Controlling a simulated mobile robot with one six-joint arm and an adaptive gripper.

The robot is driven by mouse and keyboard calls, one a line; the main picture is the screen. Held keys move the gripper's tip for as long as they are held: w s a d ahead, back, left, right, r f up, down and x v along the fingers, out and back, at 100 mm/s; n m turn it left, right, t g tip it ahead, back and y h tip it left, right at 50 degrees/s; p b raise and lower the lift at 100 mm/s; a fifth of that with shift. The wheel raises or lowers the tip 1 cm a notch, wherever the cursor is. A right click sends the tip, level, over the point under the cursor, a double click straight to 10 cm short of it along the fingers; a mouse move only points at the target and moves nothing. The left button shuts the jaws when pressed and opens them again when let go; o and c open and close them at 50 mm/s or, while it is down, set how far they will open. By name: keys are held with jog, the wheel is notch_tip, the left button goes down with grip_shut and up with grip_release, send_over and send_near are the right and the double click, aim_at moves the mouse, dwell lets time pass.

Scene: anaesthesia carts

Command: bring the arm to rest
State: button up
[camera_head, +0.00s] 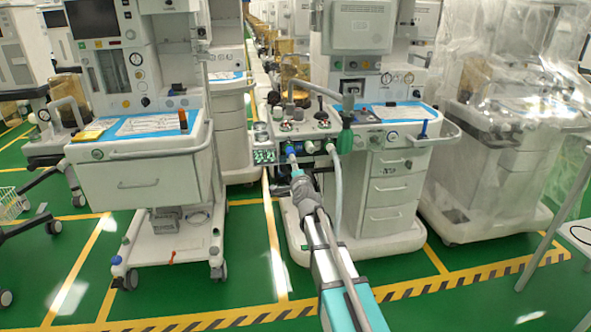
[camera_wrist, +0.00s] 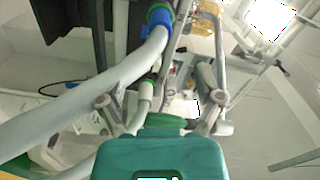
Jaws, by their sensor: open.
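My arm (camera_head: 338,285) reaches up from the bottom of the head view toward the front of the middle anaesthesia cart (camera_head: 385,200). My gripper (camera_head: 294,172) is at its far end, just in front of the cart's hose ports and small in that view. In the wrist view my gripper (camera_wrist: 162,104) has its two fingers spread wide apart. No object is clearly held between them. A pale hose (camera_wrist: 95,95) with a blue connector (camera_wrist: 158,18) passes close to the left finger; I cannot tell whether they touch.
A second cart (camera_head: 135,180) with a drawer stands on the left. A plastic-wrapped cart (camera_head: 500,150) stands on the right. A pale hose (camera_head: 337,190) hangs beside my gripper. Green floor (camera_head: 245,265) is open between the carts, with striped tape (camera_head: 450,285) across the front.

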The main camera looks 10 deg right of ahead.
dwell(0.4)
jog(key=s+a+f+n+g+y, duration=0.2)
jog(key=s+f+n+g, duration=0.35)
jog(key=s, duration=0.25)
jog(key=s+a+f+n+g+y, duration=0.1)
jog(key=s+a+f+n+g, duration=0.3)
jog(key=s+f, duration=0.3)
jog(key=s+d+f+n+g+h, duration=0.1)
jog(key=s+d+f+n+g, duration=0.15)
jog(key=s, duration=0.45)
jog(key=s+d+f+n+g+h, duration=0.1)
jog(key=s+d+f+g, duration=0.15)
jog(key=s, duration=0.45)
jog(key=s+d+f+n+g+h, duration=0.1)
jog(key=s+n+g, duration=0.15)
jog(key=s, duration=0.45)
notch_tip(320, 180, up, 32)
jog(key=g+p, duration=0.1)
jog(key=p, duration=3)
jog(key=shift+d+f+m+p, duration=0.2)
jog(key=shift+d+m+p, duration=0.05)
jog(key=shift+m+p, duration=0.1)
jog(key=shift+s, duration=0.1)
